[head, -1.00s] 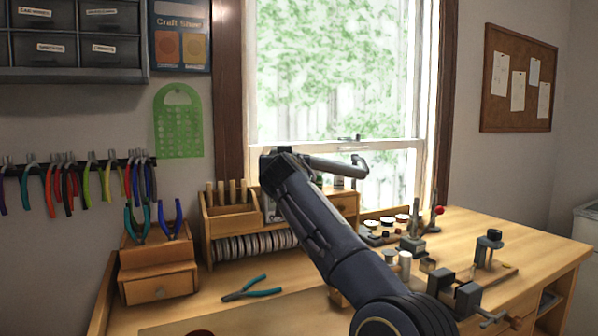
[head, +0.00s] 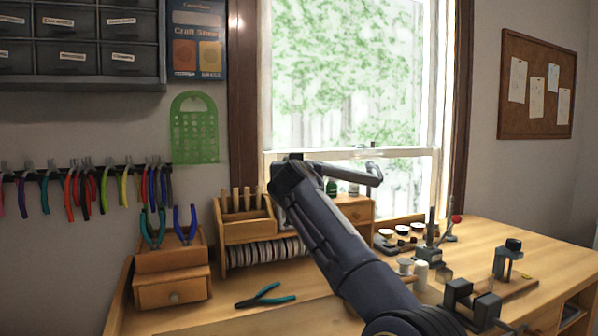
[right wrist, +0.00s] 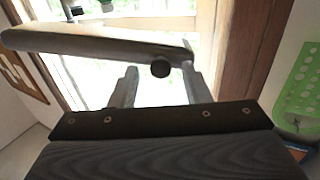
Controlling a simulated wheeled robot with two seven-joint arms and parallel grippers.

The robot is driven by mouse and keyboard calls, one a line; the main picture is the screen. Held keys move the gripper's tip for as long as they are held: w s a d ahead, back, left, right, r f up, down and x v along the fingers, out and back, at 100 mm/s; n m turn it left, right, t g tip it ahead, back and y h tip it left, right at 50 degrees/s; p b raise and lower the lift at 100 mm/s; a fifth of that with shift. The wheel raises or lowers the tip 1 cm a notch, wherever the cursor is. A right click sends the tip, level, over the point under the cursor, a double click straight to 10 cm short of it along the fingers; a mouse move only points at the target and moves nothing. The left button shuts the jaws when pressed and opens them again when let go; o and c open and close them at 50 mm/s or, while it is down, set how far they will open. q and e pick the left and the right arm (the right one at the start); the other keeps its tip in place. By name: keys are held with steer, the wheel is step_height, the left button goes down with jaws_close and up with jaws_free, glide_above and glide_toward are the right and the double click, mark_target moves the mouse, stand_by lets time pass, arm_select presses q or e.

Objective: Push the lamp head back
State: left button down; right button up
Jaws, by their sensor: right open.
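A slim grey bar, which looks like the lamp head (head: 345,172), juts to the right beside the end of my right arm, in front of the window. It also crosses the upper part of the right wrist view, with a round dark knob on it. I cannot make out the lamp's base. My right gripper (right wrist: 162,88) is open, its two fingers apart, with nothing clamped between them. The bar overlaps the fingertips in that view; I cannot tell whether they touch. In the head view my arm hides most of the gripper. My left gripper is not in view.
A wooden workbench (head: 215,318) holds teal pliers (head: 265,297), a small drawer box (head: 172,287), a wooden organizer (head: 245,228) and vise-like tools (head: 470,300) at the right. A plier rack and green template (head: 194,128) hang on the wall. Space before the window is open.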

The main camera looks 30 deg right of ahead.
steer(key=b+v, duration=0.2)
steer(key=v, duration=0.5)
steer(key=shift+b, duration=0.3)
